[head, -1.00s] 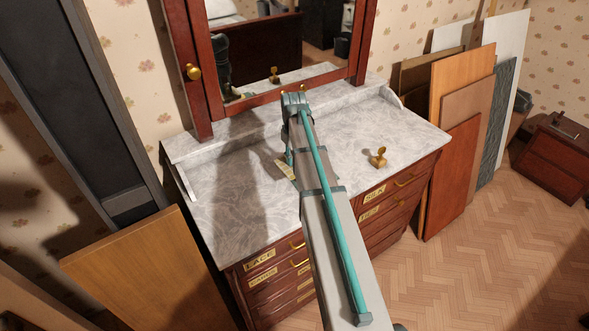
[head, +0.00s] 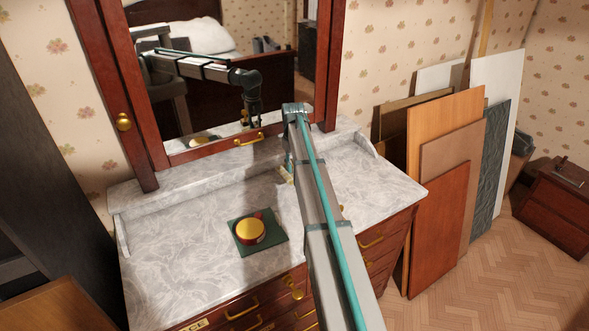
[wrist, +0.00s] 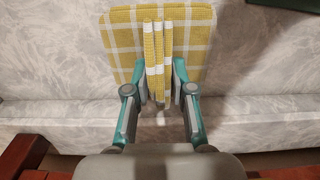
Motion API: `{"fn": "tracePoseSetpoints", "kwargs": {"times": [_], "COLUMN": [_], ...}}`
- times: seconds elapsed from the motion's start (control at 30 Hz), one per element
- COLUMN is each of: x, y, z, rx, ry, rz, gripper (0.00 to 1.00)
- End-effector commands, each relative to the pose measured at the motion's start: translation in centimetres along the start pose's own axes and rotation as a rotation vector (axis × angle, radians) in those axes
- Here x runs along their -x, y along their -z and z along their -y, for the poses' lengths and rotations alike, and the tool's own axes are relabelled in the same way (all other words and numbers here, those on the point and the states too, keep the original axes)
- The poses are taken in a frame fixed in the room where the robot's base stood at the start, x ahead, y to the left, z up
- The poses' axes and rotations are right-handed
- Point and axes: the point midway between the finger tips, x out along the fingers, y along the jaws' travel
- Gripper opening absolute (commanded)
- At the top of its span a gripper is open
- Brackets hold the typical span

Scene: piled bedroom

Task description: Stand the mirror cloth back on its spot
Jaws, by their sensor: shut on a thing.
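The mirror cloth (wrist: 190,40) is yellow and white checked, with a flat square part and a folded upright part between my fingers in the wrist view. My gripper (wrist: 160,88) is shut on the folded part. In the head view my gripper (head: 289,168) is low over the marble dresser top (head: 190,210), near the raised back ledge in front of the mirror (head: 215,75). Only a small pale bit of the cloth shows there beside the fingers. I cannot tell whether the cloth touches the marble.
A green mat (head: 240,247) bearing a round red and gold tin (head: 250,230) lies left of my arm. A brass piece (head: 341,207) is mostly hidden behind my arm. Boards (head: 440,210) lean at the right. The marble's left part is clear.

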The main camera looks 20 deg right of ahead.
Motion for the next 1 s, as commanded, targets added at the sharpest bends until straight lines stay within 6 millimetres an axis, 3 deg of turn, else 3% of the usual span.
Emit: {"fn": "tracePoseSetpoints", "kwargs": {"times": [0.57,1.0], "x": [-0.3,-4.3], "y": [0.0,-0.1], "z": [0.0,0.0], "rx": [-0.007,-0.007], "ry": [0.001,0.001], "rz": [0.002,0.003], "gripper": [0.00,0.00]}}
